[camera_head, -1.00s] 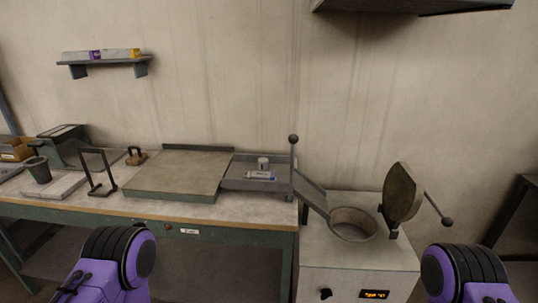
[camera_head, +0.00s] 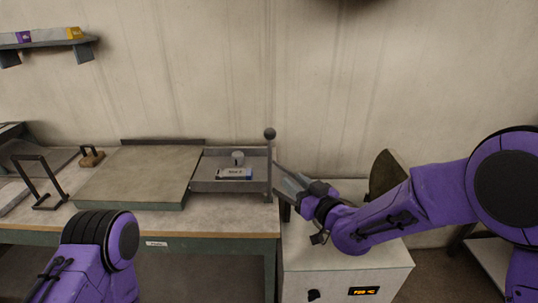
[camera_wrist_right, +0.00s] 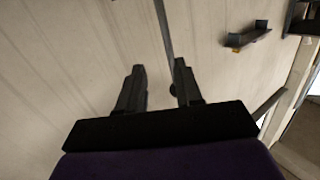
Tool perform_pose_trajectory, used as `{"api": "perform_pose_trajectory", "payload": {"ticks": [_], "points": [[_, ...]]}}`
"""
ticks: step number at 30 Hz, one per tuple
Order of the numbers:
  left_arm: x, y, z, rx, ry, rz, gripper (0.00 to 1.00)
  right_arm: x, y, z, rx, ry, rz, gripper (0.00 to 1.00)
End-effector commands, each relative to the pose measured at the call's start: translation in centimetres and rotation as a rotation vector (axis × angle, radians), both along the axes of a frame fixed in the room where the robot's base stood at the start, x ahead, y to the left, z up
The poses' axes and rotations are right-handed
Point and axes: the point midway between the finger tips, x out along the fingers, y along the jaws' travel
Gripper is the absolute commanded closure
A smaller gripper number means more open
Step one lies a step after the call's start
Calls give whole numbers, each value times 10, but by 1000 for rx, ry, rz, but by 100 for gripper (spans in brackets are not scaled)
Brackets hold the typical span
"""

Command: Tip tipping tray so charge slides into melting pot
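The grey tipping tray (camera_head: 208,186) lies level at the right end of the bench in the head view. A small grey cylinder (camera_head: 237,158) and a white-and-blue labelled block (camera_head: 233,174) sit in it. Its upright lever with a ball knob (camera_head: 269,134) stands at its right edge. My right gripper (camera_head: 279,181) is just right of the lever's lower part. In the right wrist view its fingers (camera_wrist_right: 159,88) are apart, with a thin rod and dark knob, apparently the lever, near the right finger. The melting pot's opening is hidden behind my right arm. My left gripper is out of view.
The furnace box (camera_head: 345,265) stands right of the bench, with a round lid (camera_head: 386,170) raised behind my right arm. A flat plate (camera_head: 140,176) lies left of the tray. A wall shelf (camera_head: 48,44) hangs at upper left.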

Motion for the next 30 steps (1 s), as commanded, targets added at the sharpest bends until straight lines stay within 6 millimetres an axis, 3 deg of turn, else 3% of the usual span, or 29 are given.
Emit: {"api": "perform_pose_trajectory", "payload": {"ticks": [2,5,18,29,30], "points": [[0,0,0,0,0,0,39,4,11,26,-18,-64,38,65],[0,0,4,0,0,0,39,11,19,36,-27,-87,53,65],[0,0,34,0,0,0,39,83,65,35,-23,-82,48,65],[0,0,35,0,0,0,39,91,71,32,-23,-80,48,65],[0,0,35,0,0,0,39,91,71,32,-23,-80,48,72]]}}
